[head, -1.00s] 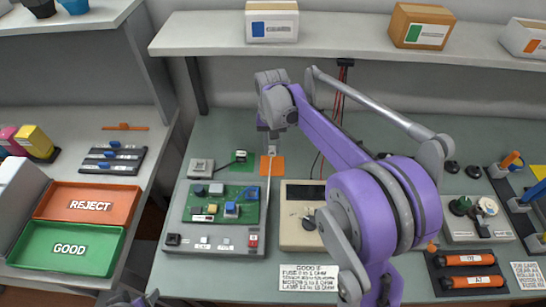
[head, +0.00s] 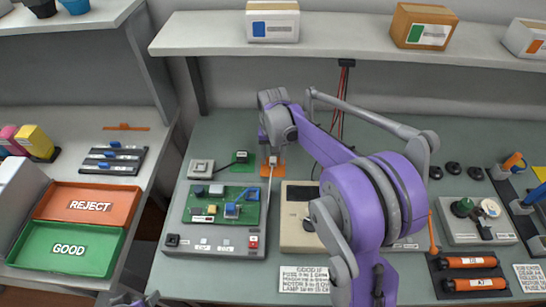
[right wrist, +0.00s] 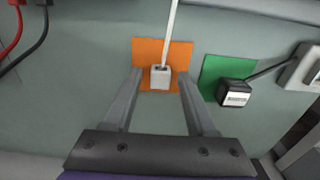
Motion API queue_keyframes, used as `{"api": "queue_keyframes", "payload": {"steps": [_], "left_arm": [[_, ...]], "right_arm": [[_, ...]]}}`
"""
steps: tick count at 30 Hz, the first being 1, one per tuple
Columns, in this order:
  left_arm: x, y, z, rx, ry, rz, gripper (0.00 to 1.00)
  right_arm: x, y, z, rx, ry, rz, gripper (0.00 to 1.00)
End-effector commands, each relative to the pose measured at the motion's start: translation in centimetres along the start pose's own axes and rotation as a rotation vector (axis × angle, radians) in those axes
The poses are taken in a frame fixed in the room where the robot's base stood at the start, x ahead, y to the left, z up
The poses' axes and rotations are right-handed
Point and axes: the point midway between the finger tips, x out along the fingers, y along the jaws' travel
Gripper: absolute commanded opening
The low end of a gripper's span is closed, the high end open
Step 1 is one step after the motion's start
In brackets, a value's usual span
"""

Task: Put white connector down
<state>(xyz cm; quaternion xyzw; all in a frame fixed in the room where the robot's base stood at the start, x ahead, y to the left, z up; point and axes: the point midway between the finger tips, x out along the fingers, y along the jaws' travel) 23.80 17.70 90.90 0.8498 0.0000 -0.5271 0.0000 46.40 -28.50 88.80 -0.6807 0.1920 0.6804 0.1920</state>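The white connector (right wrist: 160,76) rests on the orange pad (right wrist: 178,50) with its white cable running off across the pad's far edge. In the head view the connector (head: 273,161) shows just below my right gripper (head: 271,150), on the orange pad (head: 280,171). In the right wrist view my right gripper (right wrist: 160,75) is open. Its two fingers stand on either side of the connector with a gap on each side. Only a small part of my left gripper (head: 130,300) shows at the bottom edge of the head view, and its state is unclear.
A black connector (right wrist: 234,92) lies on a green pad (right wrist: 212,72) beside the orange one. The grey test board (head: 215,240) with a green circuit board and a beige meter (head: 296,235) stand close by. Red and green trays (head: 68,248) are at the left.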

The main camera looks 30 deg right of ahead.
Motion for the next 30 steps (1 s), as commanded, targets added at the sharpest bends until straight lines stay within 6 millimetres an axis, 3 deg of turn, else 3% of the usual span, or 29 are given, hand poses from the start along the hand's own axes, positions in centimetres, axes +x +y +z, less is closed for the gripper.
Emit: {"api": "queue_keyframes", "payload": {"steps": [11,14,24,30], "left_arm": [[-0.3,0.0,-0.3,0.0,0.002,0.0,0.71],[-0.3,0.0,-0.3,0.0,0.002,0.0,0.71],[-0.8,0.0,-0.7,0.0,0.005,0.0,0.71],[-1.0,0.0,-0.9,0.0,0.006,0.0,0.71]], "right_arm": [[-0.7,0.0,0.0,0.0,0.0,0.0,0.58],[-2.0,0.0,0.0,0.0,0.0,0.0,0.58],[-9.2,0.0,0.0,0.001,0.0,0.0,0.58],[-11.8,0.0,0.0,0.001,0.0,0.0,0.58]]}}
